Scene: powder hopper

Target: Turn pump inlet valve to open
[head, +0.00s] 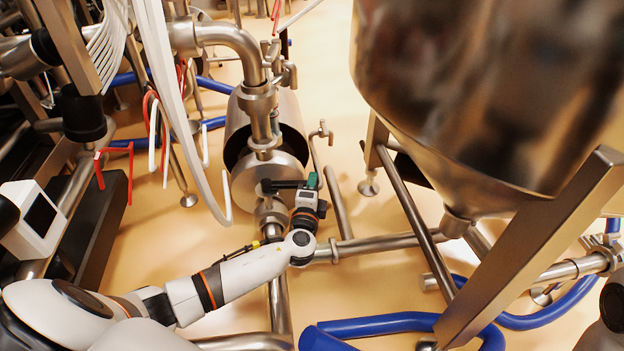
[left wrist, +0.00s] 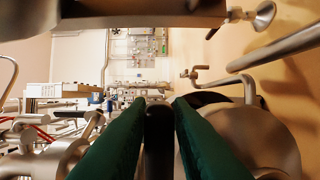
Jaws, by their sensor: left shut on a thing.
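The pump inlet valve has a black handle (head: 283,185) that lies roughly level in the picture, in front of the round steel pump face (head: 250,180). My left gripper (head: 312,181), with green fingers, is at the right end of this handle and shut on it. In the left wrist view the black handle (left wrist: 160,140) stands between the two green fingers (left wrist: 160,105). The valve body is partly hidden by pipework and my gripper. My right gripper is not in view.
A large steel hopper (head: 470,90) on slanted legs fills the upper right. A steel pipe (head: 385,242) runs right of my left wrist. Blue hoses (head: 385,323) lie on the floor. White hoses (head: 165,90) hang at the left. Some tan floor (head: 340,110) is clear behind the pump.

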